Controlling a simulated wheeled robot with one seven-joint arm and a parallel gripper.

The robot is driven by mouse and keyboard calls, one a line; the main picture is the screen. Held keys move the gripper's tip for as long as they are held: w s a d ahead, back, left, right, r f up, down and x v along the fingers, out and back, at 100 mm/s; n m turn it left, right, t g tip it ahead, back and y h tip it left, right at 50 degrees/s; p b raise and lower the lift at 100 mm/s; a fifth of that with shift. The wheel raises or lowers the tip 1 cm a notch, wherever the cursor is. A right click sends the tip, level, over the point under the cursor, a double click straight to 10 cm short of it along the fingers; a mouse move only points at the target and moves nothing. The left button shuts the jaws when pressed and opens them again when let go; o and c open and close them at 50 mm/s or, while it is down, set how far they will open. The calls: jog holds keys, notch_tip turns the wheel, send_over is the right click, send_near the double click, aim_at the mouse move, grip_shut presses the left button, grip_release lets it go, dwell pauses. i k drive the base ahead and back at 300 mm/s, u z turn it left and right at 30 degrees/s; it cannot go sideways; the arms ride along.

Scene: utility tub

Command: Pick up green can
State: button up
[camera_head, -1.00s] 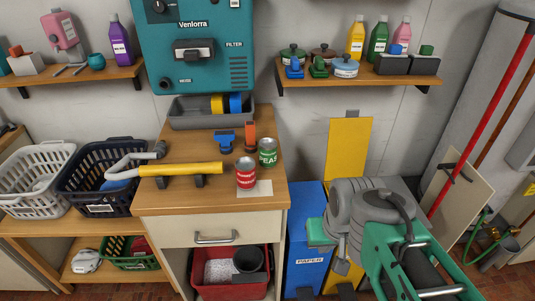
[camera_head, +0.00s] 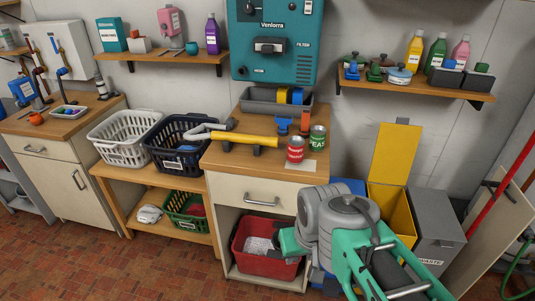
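The green can (camera_head: 318,140), with a PEAS label, stands upright at the right end of the wooden counter top (camera_head: 222,158). A red can (camera_head: 296,150) stands just in front of it and to its left. My arm is folded in the lower right, its grey and green links in front of the bins. The part that seems to be my gripper (camera_head: 290,240) is at the left of the grey joint, below the counter top and well apart from the green can. Its fingers are not clear, so I cannot tell whether it is open.
A yellow cylinder (camera_head: 243,140) lies on supports left of the cans. Blue and orange tools stand behind them. A grey tray (camera_head: 262,106) is at the back, under the teal machine (camera_head: 275,40). A shelf (camera_head: 410,89) hangs at upper right. Open floor (camera_head: 80,260) lies at lower left.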

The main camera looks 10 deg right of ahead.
aim_at(318, 136)
jog(key=u, duration=0.65)
jog(key=i, duration=0.8)
jog(key=z, duration=0.6)
